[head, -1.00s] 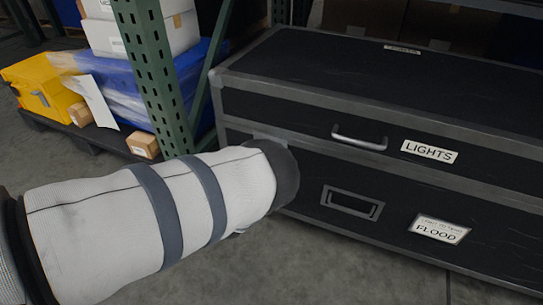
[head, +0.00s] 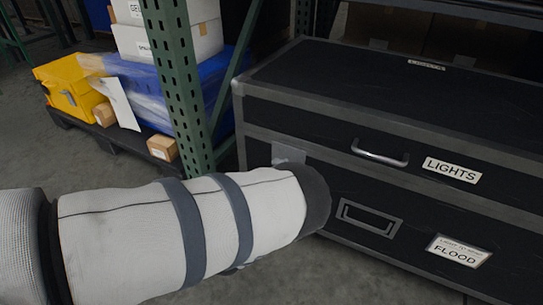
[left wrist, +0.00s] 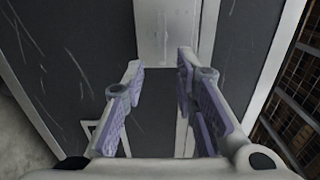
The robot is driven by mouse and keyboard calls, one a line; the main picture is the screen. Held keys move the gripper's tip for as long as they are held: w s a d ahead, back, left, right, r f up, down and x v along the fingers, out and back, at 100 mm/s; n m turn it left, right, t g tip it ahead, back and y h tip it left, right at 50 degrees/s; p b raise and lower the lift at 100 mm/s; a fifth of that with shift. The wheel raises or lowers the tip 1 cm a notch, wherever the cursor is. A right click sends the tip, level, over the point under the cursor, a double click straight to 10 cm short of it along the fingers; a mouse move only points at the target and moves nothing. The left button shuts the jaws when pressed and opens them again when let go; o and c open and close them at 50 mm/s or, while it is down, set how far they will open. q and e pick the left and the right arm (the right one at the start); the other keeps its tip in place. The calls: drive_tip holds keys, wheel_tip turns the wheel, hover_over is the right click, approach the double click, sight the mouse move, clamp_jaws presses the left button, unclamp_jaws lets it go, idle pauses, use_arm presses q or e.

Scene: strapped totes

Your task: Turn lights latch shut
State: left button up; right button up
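The black lights case (head: 400,145) has grey metal edges, a silver handle (head: 380,154) and a LIGHTS label (head: 452,170) on its front. The grey latch plate (head: 288,153) sits near the front's left end, partly hidden behind my left arm. In the left wrist view, a pale metal latch plate (left wrist: 165,30) lies just beyond the fingertips. My left gripper (left wrist: 160,62) faces the case front with its fingers apart and nothing visible between them. In the head view my sleeved arm hides this gripper. Whether the latch is turned cannot be told. My right gripper is not in view.
A green perforated rack post (head: 180,90) stands left of the case. Behind it a dark pallet (head: 95,143) holds a yellow case (head: 68,88), blue-wrapped goods and boxes. A recessed handle (head: 368,217) and FLOOD label (head: 459,251) are lower on the front.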

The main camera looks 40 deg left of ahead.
use_arm(q)
drive_tip(key=v, duration=0.5)
drive_tip(key=shift+s, duration=0.25)
drive_tip(key=shift+f, duration=0.1)
